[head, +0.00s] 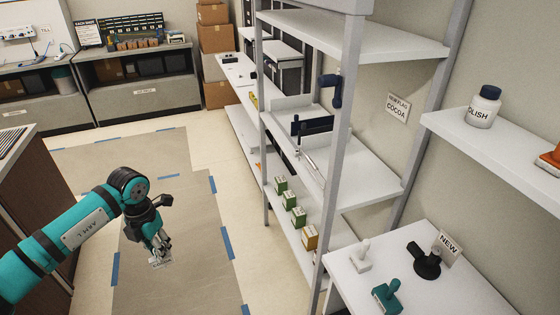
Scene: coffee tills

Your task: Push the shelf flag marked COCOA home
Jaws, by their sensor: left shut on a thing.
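My left gripper (160,249) hangs over the floor mat at the lower left, pointing down. It is shut on a small pale card (160,263), whose print is too small to read for sure. A sign reading COCOA, with small words above it (398,108), is on the wall behind the grey shelf rack (340,150). The rack stands to the right of my left gripper, well apart from it. A dark bar-like thing (312,126) and a dark blue bracket-like thing (331,91) show at the rack's middle level. My right gripper is out of view.
Several green boxes (289,200) and an orange-brown box (310,237) stand on the rack's lower shelf. A white table (350,288) at the lower right bears stamp-like tools. A wall shelf (480,145) holds a bottle (483,107). The floor mat (190,200) is clear.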

